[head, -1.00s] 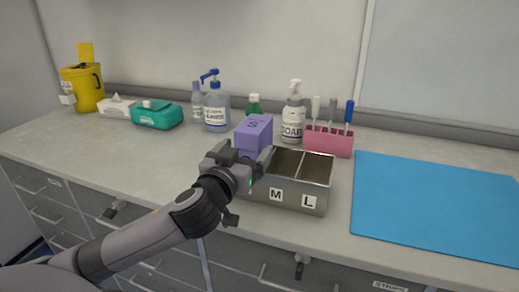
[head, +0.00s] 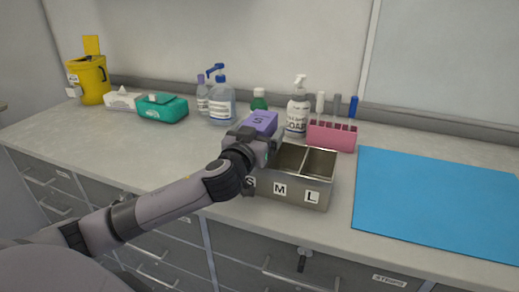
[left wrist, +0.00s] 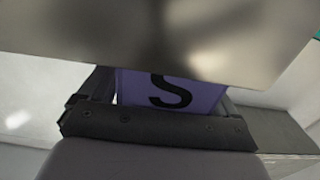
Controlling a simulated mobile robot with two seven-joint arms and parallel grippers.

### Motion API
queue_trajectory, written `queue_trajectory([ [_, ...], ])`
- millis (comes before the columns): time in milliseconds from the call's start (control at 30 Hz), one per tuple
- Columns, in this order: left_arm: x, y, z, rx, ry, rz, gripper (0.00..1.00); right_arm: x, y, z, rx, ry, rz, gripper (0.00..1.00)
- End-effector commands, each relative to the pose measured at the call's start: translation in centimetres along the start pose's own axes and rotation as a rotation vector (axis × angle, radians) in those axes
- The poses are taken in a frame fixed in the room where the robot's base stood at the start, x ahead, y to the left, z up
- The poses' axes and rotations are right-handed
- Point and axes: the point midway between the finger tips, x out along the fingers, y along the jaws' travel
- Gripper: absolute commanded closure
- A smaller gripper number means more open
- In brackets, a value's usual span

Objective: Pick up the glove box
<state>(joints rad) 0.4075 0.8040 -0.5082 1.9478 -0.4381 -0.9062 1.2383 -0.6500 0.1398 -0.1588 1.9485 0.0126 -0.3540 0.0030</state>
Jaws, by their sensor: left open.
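The glove box is a purple box marked S (head: 263,120). In the head view only its upper part shows behind my left gripper (head: 256,138), at the left end of a metal holder (head: 291,190). The gripper is open, with its jaws at the box. Its lower part is hidden, so I cannot tell how deep it sits in the holder. In the left wrist view the purple face with the black S (left wrist: 172,93) shows beyond the dark gripper body, between the fingers. My right gripper is in neither view.
The holder's other compartments look empty. Behind it stand a soap bottle (head: 298,113), a green-capped bottle (head: 259,100) and a pink rack (head: 331,136). A blue mat (head: 440,200) lies right. A teal pack (head: 162,108) and yellow bin (head: 89,80) stand left. Counter left of the holder is clear.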

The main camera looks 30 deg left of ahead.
Motion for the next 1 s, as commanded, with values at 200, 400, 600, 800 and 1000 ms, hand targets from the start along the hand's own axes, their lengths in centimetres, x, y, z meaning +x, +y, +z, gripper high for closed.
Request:
queue_trajectory([
  [200, 0.0, 0.0, 0.0, 0.000, 0.000, 0.000, 0.57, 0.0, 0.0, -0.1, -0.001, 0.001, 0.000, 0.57],
  [400, 0.0, 0.0, -0.1, 0.000, 0.003, 0.000, 0.98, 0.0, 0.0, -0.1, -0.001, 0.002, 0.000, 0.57],
  [600, 0.0, 0.0, -0.3, 0.000, 0.003, 0.000, 0.98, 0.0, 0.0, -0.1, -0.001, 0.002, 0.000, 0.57],
  [800, 0.0, 0.0, -1.8, -0.002, 0.006, 0.000, 0.98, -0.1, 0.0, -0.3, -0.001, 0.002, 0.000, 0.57],
  [1000, 0.0, 0.0, -5.2, -0.004, 0.009, 0.001, 0.98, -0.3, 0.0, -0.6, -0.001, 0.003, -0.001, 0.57],
])
